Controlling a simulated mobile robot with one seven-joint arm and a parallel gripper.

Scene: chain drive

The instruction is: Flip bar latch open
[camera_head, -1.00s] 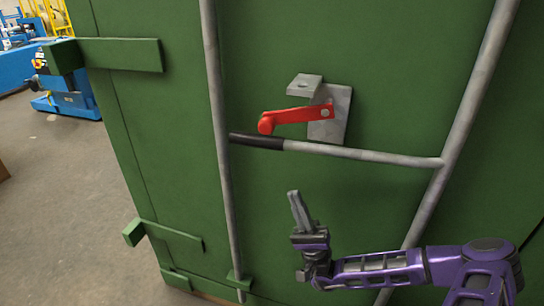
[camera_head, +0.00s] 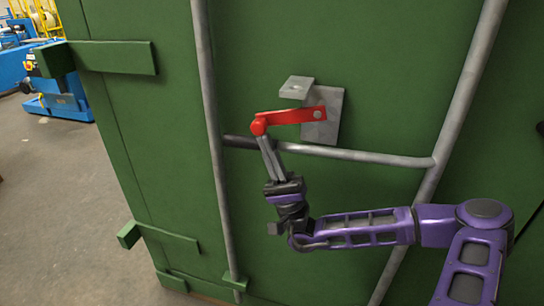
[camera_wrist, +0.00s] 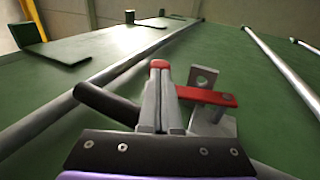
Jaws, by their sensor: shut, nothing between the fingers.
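The red latch (camera_head: 290,117) is pinned at its right end to a grey metal bracket (camera_head: 330,104) on a green container door. It lies nearly level, with its rounded end at the left. My gripper (camera_head: 264,138) is shut and empty, with its fingertips pointing up at the underside of the latch's left end. In the wrist view the shut fingers (camera_wrist: 160,95) cover part of the red latch (camera_wrist: 206,96); the tips look close to or touching its end. The bar handle (camera_head: 375,157) with a black grip (camera_head: 239,141) runs behind the fingers.
A long grey vertical rod (camera_head: 208,130) stands left of the latch, and a slanted rod (camera_head: 465,100) stands to the right. Green hinge blocks (camera_head: 115,58) stick out at the left edge. Blue machinery (camera_head: 62,100) stands on the floor far left.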

